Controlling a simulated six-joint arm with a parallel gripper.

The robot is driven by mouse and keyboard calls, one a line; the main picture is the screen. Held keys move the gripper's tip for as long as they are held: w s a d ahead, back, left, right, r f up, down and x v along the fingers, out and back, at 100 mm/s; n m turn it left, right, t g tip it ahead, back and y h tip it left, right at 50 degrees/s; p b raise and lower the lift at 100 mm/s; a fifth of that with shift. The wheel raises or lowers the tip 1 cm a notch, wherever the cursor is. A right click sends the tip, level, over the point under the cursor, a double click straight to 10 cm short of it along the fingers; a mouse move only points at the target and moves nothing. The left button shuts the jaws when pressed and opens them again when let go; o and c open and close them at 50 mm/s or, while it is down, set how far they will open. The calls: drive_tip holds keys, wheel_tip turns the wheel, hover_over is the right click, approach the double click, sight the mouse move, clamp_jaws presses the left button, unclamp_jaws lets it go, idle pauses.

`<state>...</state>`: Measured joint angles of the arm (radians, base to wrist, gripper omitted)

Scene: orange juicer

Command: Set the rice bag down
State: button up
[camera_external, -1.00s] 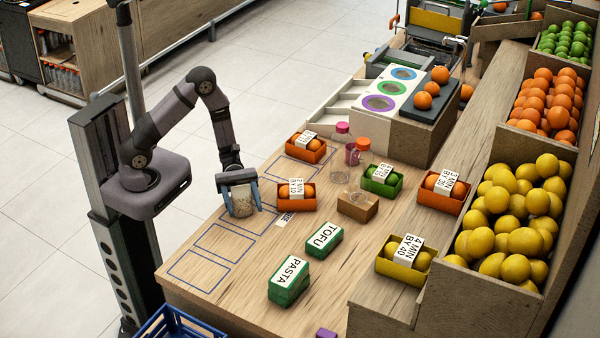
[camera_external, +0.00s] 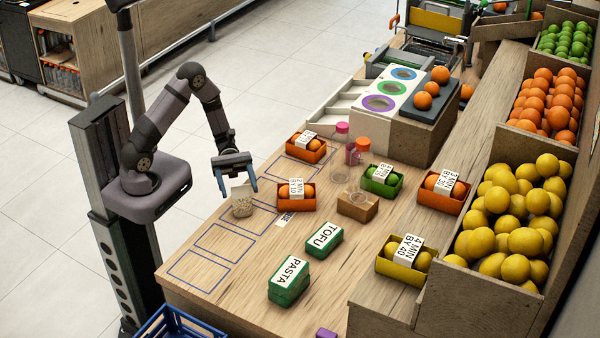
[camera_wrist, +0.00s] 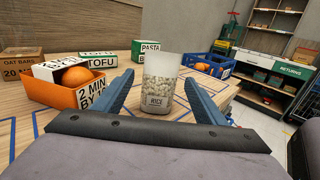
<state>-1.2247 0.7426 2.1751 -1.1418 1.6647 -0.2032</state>
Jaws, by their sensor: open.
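The rice bag (camera_external: 242,201) stands upright on the wooden table near its left edge, by the blue outlined squares. In the wrist view the rice bag (camera_wrist: 159,85) is a clear packet of pale grains with a "RICE" label, seen beyond the fingers and between them. My gripper (camera_external: 234,187) is open and empty, raised above the bag with its blue fingers apart. In the wrist view my gripper (camera_wrist: 162,100) shows one finger on each side of the bag, with gaps between.
An orange crate (camera_external: 295,197) of oranges stands just right of the bag. Green TOFU (camera_external: 323,241) and PASTA (camera_external: 289,281) boxes lie toward the front. Empty blue outlined squares (camera_external: 222,244) lie in front of the bag. A blue basket (camera_external: 180,322) is at the table's front.

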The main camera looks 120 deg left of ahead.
drive_tip(key=shift+v, duration=1.9)
drive_tip(key=shift+r+b, duration=0.1)
drive_tip(key=shift+b, duration=0.2)
drive_tip(key=shift+w+d+r+m, duration=0.1)
drive_tip(key=shift+r+m, duration=0.15)
drive_tip(key=shift+m, duration=0.05)
drive_tip(key=d+r+m+g, duration=0.5)
drive_tip(key=d+m, duration=0.3)
drive_tip(key=s+d+f+m+g+y+p, duration=0.4)
drive_tip(key=d+m+g+y+p, duration=0.3)
drive_tip(key=m+y, duration=0.5)
drive_tip(key=shift+s+d+m+g+y+p, duration=0.3)
drive_tip(key=shift+m+p, duration=0.7)
drive_tip(key=shift+m, duration=2.2)
